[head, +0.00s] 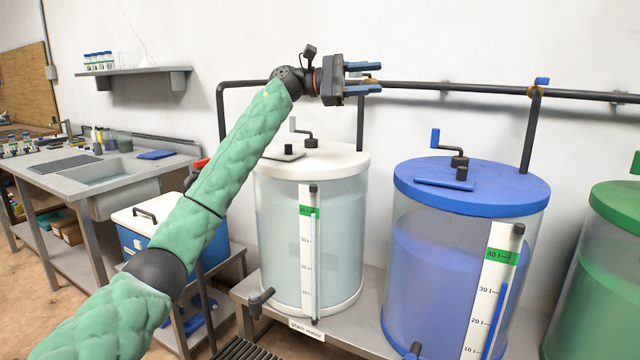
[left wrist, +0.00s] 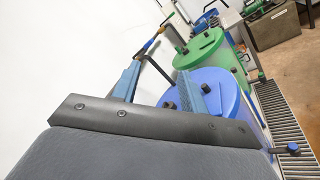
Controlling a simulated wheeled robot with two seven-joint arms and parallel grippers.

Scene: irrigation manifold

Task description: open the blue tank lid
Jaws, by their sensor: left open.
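The blue tank (head: 425,270) has a round blue lid (head: 515,190), seated flat on top. A small blue rectangular flap (head: 430,182) with a black knob (head: 461,173) lies on this lid and looks closed. A crank with a blue handle (head: 435,138) stands behind the flap. My left gripper (head: 372,78) is open and empty, high against the wall, above and left of the blue lid and not touching it. In the left wrist view, the blue lid (left wrist: 230,92) shows beyond the open fingers, partly hidden by one. My right gripper is not in view.
A black pipe (head: 450,88) runs along the wall beside my left gripper, with a riser (head: 532,130) behind the blue lid. A white-lidded tank (head: 340,160) stands left and a green tank (head: 610,270) right. The air above the blue lid is clear.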

